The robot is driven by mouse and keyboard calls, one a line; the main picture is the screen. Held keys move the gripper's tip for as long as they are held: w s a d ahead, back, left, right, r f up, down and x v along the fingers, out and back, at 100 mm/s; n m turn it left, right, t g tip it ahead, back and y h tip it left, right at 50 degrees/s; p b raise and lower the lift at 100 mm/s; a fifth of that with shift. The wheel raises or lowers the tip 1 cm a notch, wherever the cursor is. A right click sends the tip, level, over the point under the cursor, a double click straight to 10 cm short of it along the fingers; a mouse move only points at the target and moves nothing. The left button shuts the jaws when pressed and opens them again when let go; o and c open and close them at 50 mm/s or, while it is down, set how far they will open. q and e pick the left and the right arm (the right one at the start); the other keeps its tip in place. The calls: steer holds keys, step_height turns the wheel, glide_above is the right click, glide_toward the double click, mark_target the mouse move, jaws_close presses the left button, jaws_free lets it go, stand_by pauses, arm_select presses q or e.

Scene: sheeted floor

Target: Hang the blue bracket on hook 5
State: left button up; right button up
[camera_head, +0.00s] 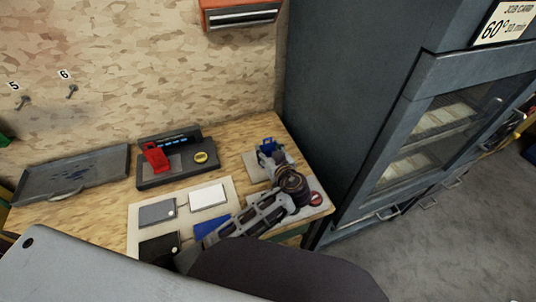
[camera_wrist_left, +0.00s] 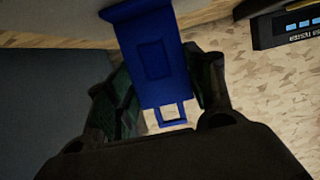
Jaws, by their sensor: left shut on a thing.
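The blue bracket (camera_head: 267,146) is at the right end of the workbench in the head view, mostly hidden by my left gripper (camera_head: 270,157). In the left wrist view the bracket (camera_wrist_left: 158,60) is held between the two fingers of my left gripper (camera_wrist_left: 165,88), with a small square loop at its near end. I cannot tell whether the bracket touches the surface below. Hook 5 (camera_head: 24,102) is on the wooden wall at the far left, under its number label. My right gripper is not in view.
Hook 6 (camera_head: 72,91) is right of hook 5. A grey tray (camera_head: 105,166) and a dark tester (camera_head: 185,176) with a red part stand along the wall. A board with several plates (camera_head: 208,195) lies in front. A tall dark cabinet (camera_head: 350,100) stands right of the bench.

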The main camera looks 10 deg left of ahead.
mark_target(269, 138)
arm_select(q)
steer(key=shift+r+p, duration=1.7)
steer(key=shift+r, duration=1.35)
